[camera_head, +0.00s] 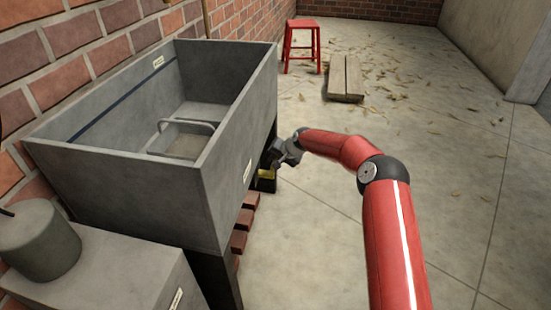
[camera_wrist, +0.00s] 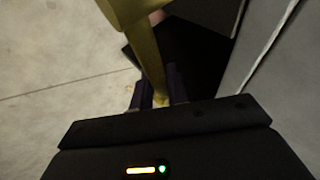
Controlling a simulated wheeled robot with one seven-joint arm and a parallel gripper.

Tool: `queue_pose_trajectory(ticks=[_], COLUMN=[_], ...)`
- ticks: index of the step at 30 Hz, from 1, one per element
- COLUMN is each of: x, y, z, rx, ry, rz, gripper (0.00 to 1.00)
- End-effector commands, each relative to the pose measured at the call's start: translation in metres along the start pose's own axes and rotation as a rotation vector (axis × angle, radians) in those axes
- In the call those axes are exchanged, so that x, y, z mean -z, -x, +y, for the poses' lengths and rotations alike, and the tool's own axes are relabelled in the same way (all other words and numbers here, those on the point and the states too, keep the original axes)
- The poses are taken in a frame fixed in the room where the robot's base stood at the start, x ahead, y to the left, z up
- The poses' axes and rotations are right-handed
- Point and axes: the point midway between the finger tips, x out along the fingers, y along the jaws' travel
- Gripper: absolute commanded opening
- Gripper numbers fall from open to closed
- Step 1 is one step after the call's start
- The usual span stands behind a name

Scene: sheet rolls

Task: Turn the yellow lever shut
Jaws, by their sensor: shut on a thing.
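The yellow lever (camera_wrist: 148,58) comes down from the top of the wrist view, wide at the top and narrowing between my two dark fingers. My gripper (camera_wrist: 158,92) is shut on its narrow part. In the head view my gripper (camera_head: 276,155) is beside the front right side of the grey trough, low near its outer wall. A small yellow patch (camera_head: 266,174) shows just below it; the rest of the lever there is hidden by my gripper and the trough.
The large grey trough (camera_head: 228,150) stands along the brick wall. A grey block with a round pot (camera_head: 38,240) is at the lower left. The concrete floor to the right is open, with scattered leaves.

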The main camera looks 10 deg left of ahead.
Motion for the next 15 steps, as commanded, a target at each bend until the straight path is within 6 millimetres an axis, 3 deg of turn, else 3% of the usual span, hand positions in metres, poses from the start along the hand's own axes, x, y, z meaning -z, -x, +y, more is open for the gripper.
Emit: queue_pose_trajectory(ticks=[11,12,15], x=[-0.0003,-0.0004,-0.0004], y=[-0.0009,-0.0009,-0.0008], z=[0.0007,0.0007,0.0006], rx=[-0.001,-0.001,-0.001], ry=[-0.002,-0.002,-0.002], rz=[-0.002,-0.002,-0.002], gripper=[0.0,0.21,0.25])
